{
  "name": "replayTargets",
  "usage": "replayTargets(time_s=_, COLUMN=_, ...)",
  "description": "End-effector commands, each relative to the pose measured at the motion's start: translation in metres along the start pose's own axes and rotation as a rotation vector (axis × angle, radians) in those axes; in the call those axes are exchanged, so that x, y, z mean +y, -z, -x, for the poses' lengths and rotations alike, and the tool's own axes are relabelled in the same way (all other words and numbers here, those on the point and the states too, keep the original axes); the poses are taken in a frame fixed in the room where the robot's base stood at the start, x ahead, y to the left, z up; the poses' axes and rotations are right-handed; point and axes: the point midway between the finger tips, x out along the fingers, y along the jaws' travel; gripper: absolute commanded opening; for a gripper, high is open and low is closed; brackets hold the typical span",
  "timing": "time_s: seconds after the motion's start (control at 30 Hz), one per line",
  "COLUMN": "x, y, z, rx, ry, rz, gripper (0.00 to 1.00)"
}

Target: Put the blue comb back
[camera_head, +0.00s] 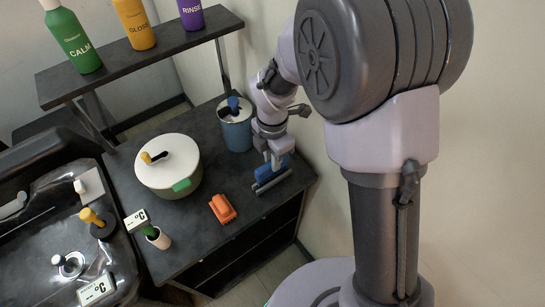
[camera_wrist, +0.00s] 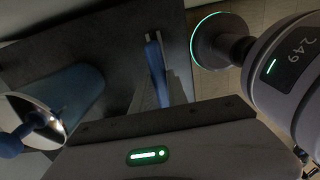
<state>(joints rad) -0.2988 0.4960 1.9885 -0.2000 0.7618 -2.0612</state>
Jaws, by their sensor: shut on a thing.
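The blue comb (camera_head: 266,174) is at the right part of the dark counter, low over or touching its top; I cannot tell which. My gripper (camera_head: 273,160) reaches down from above and is shut on the comb. In the wrist view the comb (camera_wrist: 155,62) shows edge-on as a blue strip between the fingers (camera_wrist: 160,88). The fingers hide part of it. A blue cup (camera_head: 237,131) stands behind and left of the gripper with a blue-topped item in it. In the wrist view the cup (camera_wrist: 72,100) is at the left.
A pot with a white lid (camera_head: 178,160) and an orange object (camera_head: 222,208) are on the counter, left of the gripper. A small cup (camera_head: 160,240) stands at the front. A shelf (camera_head: 150,55) with several bottles is behind. The sink (camera_head: 40,225) is at left.

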Motion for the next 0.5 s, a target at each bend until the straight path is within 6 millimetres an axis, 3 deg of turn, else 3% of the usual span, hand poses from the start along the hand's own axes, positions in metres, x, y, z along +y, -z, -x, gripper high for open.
replayTargets(time_s=0.5, x=0.000, y=0.000, z=-0.027, rx=0.000, ry=0.000, rz=0.000, gripper=0.00)
